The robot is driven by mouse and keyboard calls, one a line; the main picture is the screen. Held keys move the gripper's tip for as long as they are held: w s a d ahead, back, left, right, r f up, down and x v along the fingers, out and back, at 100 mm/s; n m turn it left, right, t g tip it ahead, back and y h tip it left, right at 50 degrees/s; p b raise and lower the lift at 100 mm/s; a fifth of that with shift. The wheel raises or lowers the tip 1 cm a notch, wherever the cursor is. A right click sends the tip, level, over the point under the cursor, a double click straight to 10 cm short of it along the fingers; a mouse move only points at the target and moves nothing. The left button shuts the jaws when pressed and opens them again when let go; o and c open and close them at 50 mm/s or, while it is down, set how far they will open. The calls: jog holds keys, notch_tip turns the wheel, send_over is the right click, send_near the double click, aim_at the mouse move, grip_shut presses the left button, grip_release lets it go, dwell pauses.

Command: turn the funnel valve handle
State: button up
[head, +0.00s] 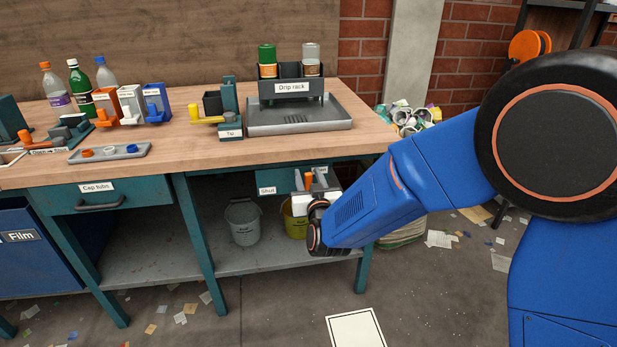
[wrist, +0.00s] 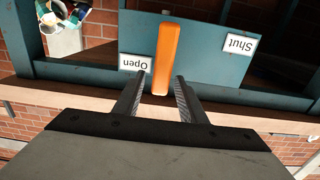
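The orange valve handle (wrist: 166,58) stands out from a teal panel (wrist: 210,62) in the wrist view. A white "Open" label (wrist: 135,63) is beside it at left and a "Shut" label (wrist: 239,44) is farther right. My gripper (wrist: 161,78) is open, one finger on each side of the handle's near end, with small gaps showing. In the head view my gripper (head: 309,182) is at the bench's front, below the drip rack, with the orange handle (head: 308,180) showing between its fingers. The "Shut" label (head: 267,190) is left of it. No funnel is clearly visible at this handle.
The wooden bench top (head: 220,165) is just above my gripper. A drip rack (head: 300,115) stands on it, with bottles and coloured dispensers farther left. A grey bucket (head: 243,222) and a yellow bucket (head: 294,222) stand on the lower shelf.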

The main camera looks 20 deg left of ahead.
jog(key=shift+c, duration=0.7)
grip_shut()
